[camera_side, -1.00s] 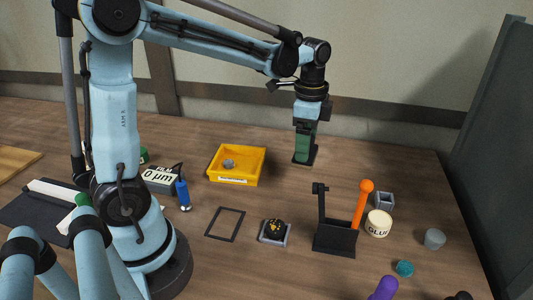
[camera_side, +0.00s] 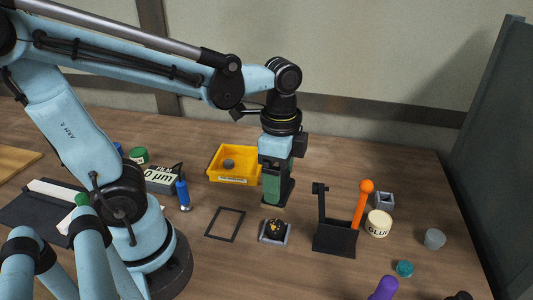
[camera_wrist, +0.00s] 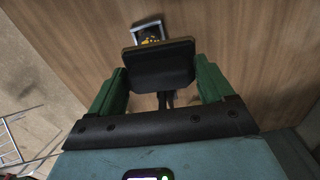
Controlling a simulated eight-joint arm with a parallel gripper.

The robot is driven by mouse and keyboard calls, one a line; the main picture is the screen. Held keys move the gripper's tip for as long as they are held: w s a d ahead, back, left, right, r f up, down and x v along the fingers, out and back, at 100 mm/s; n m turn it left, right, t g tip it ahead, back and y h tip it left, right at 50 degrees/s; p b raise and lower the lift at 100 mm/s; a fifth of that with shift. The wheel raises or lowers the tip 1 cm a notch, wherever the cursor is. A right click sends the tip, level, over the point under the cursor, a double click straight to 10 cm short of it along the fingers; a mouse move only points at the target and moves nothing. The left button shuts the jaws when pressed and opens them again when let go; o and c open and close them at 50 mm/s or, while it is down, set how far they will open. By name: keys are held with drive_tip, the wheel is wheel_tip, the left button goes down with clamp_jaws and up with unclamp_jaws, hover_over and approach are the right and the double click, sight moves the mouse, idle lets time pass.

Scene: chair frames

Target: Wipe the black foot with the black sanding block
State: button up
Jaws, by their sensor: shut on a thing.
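My gripper (camera_side: 274,186) has green fingers and is shut on the black sanding block (camera_wrist: 160,65). The block sits between the fingers in the wrist view; in the side view it is largely hidden, with a tan underside showing low down. It is held in the air, behind and above the black foot (camera_side: 275,229). The foot is a small dark round piece with yellow marks, seated in a square grey holder (camera_side: 263,240). In the wrist view the foot (camera_wrist: 150,42) shows just beyond the block, partly covered by it.
A black stand (camera_side: 334,239) with an upright post and an orange-knobbed stick is right of the foot. A flat black frame (camera_side: 208,235) lies left. A yellow bin (camera_side: 213,164) is behind left. A glue pot (camera_side: 378,223) and small cups stand at right.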

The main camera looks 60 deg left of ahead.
sight(274, 209)
drive_tip(key=shift+f, duration=2.75)
drive_tip(key=shift+s+d+f, duration=0.25)
drive_tip(key=shift+d+f, duration=0.05)
drive_tip(key=shift+f, duration=0.2)
drive_tip(key=shift+c, duration=0.4)
drive_tip(key=shift+s+d+f, duration=0.25)
drive_tip(key=shift+s+d, duration=0.8)
drive_tip(key=shift+w+a, duration=0.85)
drive_tip(key=shift+a, duration=0.05)
drive_tip(key=shift+w+a+r, duration=0.2)
drive_tip(key=shift+w+a, duration=0.1)
drive_tip(key=shift+w+a+f, duration=0.15)
drive_tip(key=shift+w+a, duration=0.05)
drive_tip(key=shift+w, duration=0.05)
wheel_tip(274, 209, up, 2)
drive_tip(key=shift+s+r, duration=0.15)
drive_tip(key=shift+r, duration=2.95)
drive_tip(key=shift+f, duration=0.1)
